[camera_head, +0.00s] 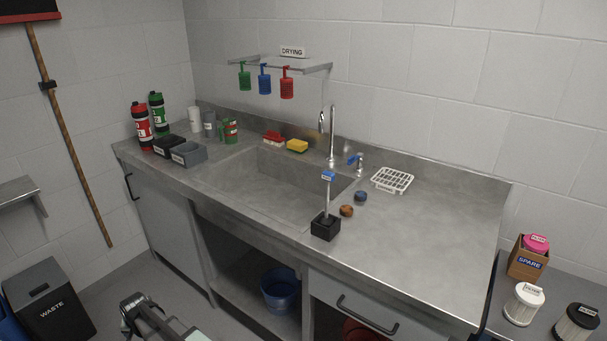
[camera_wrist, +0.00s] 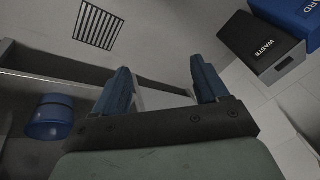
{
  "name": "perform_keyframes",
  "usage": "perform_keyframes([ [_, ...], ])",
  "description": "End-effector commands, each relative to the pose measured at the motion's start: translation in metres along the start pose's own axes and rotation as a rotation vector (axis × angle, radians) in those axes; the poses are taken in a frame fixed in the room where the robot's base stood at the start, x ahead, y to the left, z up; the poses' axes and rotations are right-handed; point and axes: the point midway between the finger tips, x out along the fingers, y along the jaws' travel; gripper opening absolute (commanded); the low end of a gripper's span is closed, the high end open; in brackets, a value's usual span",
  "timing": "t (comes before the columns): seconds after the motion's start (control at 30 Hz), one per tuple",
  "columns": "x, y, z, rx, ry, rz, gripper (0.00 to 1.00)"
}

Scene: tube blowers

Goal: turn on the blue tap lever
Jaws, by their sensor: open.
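The blue tap lever (camera_head: 353,160) sits on a small chrome fitting to the right of the tall curved tap (camera_head: 331,135), at the back edge of the sink. It is small in the head view, so its exact angle is hard to tell. My gripper (camera_wrist: 155,85) shows in the wrist view with two blue fingers spread apart and nothing between them. It points toward the floor area, and the lever is not in the wrist view. In the head view part of my arm shows low in front of the counter, well away from the lever.
A black block with an upright blue-topped rod (camera_head: 326,226) stands at the counter's front edge, near two small round caps (camera_head: 346,211). A white rack (camera_head: 392,180) lies right of the lever. A shelf with hanging cups (camera_head: 280,65) is above.

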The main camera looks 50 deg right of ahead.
Motion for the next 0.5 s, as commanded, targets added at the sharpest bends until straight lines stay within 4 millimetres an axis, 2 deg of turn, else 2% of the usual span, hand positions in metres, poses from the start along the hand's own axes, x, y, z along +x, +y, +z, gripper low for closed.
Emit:
perform_keyframes([
  [0.03,-0.01,-0.018,-0.022,0.031,0.032,-0.031,0.73],
  [0.1,-0.025,-0.038,-0.045,0.074,0.071,-0.07,0.73],
  [0.27,-0.066,-0.082,-0.099,0.174,0.153,-0.166,0.73],
  [0.5,-0.141,-0.144,-0.175,0.321,0.26,-0.325,0.73],
])
